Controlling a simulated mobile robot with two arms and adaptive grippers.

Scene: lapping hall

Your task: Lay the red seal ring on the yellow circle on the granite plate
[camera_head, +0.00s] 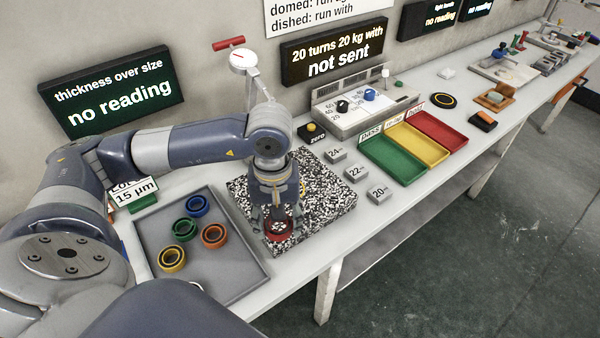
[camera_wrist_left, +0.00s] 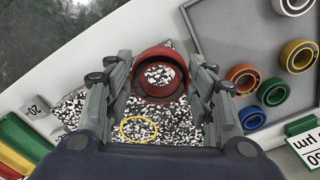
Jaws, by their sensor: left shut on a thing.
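My left gripper (camera_head: 276,215) points down over the near part of the speckled granite plate (camera_head: 330,188). It is shut on the red seal ring (camera_head: 279,231). In the left wrist view the ring (camera_wrist_left: 160,88) sits between the two fingertips, with speckled plate seen through its hole. The yellow circle (camera_wrist_left: 139,129) is a thin outline on the plate in the left wrist view, apart from the ring and to its lower left. In the head view my gripper and arm mostly hide the circle. I cannot tell how high the ring is above the plate.
A grey tray (camera_head: 232,283) with blue, green, orange and yellow rings lies left of the plate. Marked grey blocks (camera_head: 357,174) stand right of it. Green, yellow and red bins (camera_head: 394,162) lie further right. A dial gauge stand (camera_head: 243,62) rises behind my gripper.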

